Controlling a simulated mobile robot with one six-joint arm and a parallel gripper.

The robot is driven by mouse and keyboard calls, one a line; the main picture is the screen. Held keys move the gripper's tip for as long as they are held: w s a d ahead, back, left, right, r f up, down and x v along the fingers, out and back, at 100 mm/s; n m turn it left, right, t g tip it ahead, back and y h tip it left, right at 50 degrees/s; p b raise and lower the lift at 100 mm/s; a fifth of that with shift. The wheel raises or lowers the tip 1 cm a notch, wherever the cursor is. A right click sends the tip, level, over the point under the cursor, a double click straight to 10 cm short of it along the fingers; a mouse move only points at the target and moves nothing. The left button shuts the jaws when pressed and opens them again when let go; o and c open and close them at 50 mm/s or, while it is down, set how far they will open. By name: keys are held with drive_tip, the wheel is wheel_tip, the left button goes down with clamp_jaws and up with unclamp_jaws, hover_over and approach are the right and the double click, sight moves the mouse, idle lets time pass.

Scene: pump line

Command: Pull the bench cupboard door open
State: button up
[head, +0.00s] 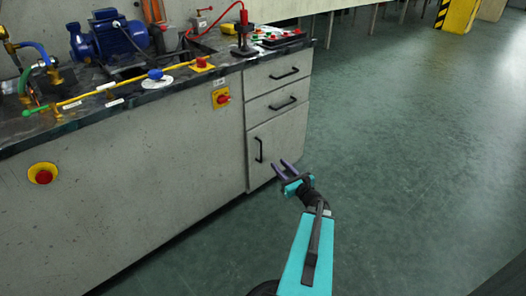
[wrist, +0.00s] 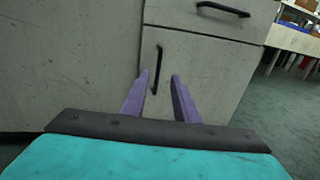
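The bench cupboard door (head: 281,141) is a grey panel below two drawers at the bench's right end. It appears closed, flush with the bench front. Its black vertical handle (head: 259,149) is near the door's left edge. In the wrist view the handle (wrist: 157,70) stands between the lines of my two purple fingers, closer to the left one. My gripper (head: 284,170) is open, with a gap between its fingers, in front of the lower part of the door. I cannot tell whether a finger touches the handle; nothing is gripped.
Two drawers with black handles (head: 284,74) sit above the door. A red emergency button (head: 222,98) is on the bench front left of the door. A blue pump (head: 105,38) and yellow pipe stand on the bench top. The green floor (head: 420,150) to the right is clear.

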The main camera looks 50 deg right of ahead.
drive_tip(key=b+x, duration=0.3)
drive_tip(key=x, duration=1.1)
drive_tip(key=shift+b, duration=0.3)
drive_tip(key=shift+a+f, duration=0.1)
drive_tip(key=shift+a, duration=0.05)
